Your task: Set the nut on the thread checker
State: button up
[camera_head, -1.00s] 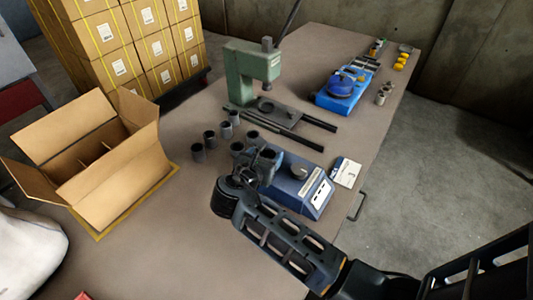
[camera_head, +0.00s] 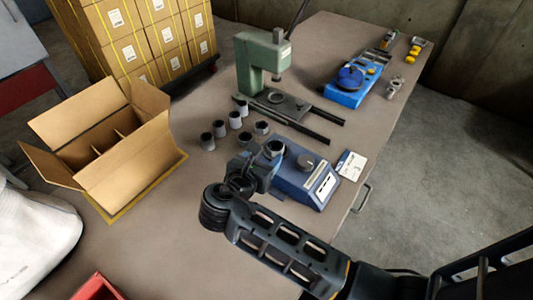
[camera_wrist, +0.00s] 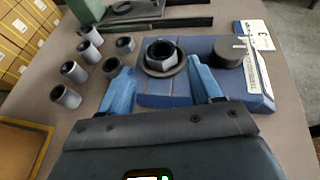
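The thread checker (camera_head: 306,180) is a blue box with a dark knob on top and a label panel in front. It also shows in the wrist view (camera_wrist: 222,85). A grey nut (camera_wrist: 160,53) with a dark hole sits on a round dark seat at the checker's left end. The nut appears in the head view (camera_head: 274,148) just beyond my gripper (camera_head: 262,165). In the wrist view my gripper (camera_wrist: 160,66) is open. Its blue fingers are spread on either side of the seat, with a gap to the nut. The seat's lower contact with the nut is partly hidden.
Several grey hollow cylinders (camera_head: 219,128) stand left of the checker. A green press (camera_head: 252,62) is behind, with dark rails before it. An open cardboard box (camera_head: 125,160) stands at left. A white card (camera_head: 350,165) lies right of the checker. A blue device (camera_head: 345,94) is farther back.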

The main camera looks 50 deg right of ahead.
jog(key=v, duration=0.3)
jog(key=shift+a, duration=0.15)
jog(key=shift+s, duration=0.1)
dwell(0.6)
